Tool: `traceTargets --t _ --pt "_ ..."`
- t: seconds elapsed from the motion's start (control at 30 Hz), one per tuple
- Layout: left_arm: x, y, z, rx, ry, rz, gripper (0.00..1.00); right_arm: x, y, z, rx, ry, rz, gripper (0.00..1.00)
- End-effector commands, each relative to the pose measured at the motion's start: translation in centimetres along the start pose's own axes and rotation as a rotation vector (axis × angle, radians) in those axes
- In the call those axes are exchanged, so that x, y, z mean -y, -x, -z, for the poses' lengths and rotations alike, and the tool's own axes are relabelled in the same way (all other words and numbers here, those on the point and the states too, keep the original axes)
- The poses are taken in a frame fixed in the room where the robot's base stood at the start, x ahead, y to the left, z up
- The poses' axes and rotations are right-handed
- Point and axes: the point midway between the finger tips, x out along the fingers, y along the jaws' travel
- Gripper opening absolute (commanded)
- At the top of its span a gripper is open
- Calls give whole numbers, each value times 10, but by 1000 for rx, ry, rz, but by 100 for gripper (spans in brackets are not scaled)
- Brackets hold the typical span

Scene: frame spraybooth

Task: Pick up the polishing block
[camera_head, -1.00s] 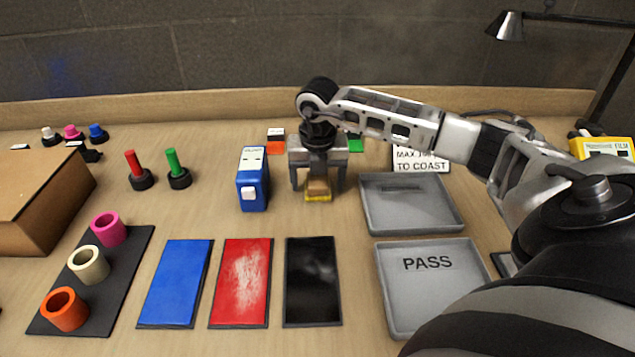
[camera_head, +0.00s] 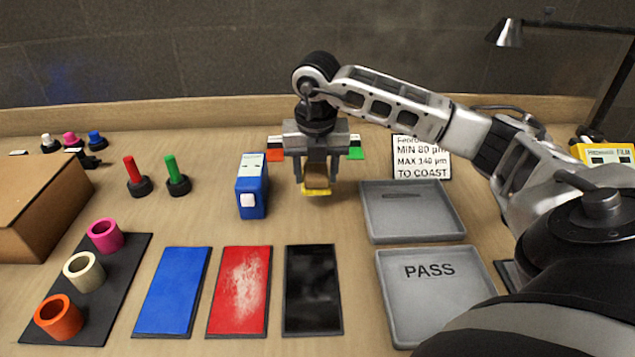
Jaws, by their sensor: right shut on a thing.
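The polishing block (camera_head: 317,180) is a small tan block with a yellow bottom layer. My right gripper (camera_head: 316,184) points down and is shut on it, one finger on each side. The block appears to be held just above the table; the exact gap is hard to tell. The fingers and gripper body hide its upper part. My left gripper is not in view.
A blue gauge (camera_head: 252,187) stands just left of the gripper. Blue (camera_head: 171,291), red (camera_head: 240,290) and black (camera_head: 312,289) panels lie in front. A sign (camera_head: 421,158) stands behind.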

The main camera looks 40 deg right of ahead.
Motion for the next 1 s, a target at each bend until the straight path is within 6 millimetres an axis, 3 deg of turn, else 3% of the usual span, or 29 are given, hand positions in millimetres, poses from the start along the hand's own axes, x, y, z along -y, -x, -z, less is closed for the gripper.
traceTargets --t 0.13,0.3,0.5,0.7,0.97,1.0 --pt "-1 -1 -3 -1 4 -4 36 -6 40 24 8 4 -5 27" --pt "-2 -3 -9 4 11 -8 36 -14 61 64 5 6 -4 27" --pt "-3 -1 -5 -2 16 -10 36 -20 81 93 4 2 -3 27" --pt "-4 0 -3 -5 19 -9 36 -22 86 104 2 0 -1 27" --pt "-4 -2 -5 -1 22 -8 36 -22 86 106 1 -1 -1 27" --pt "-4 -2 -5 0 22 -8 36 -22 86 106 1 -1 -1 44"
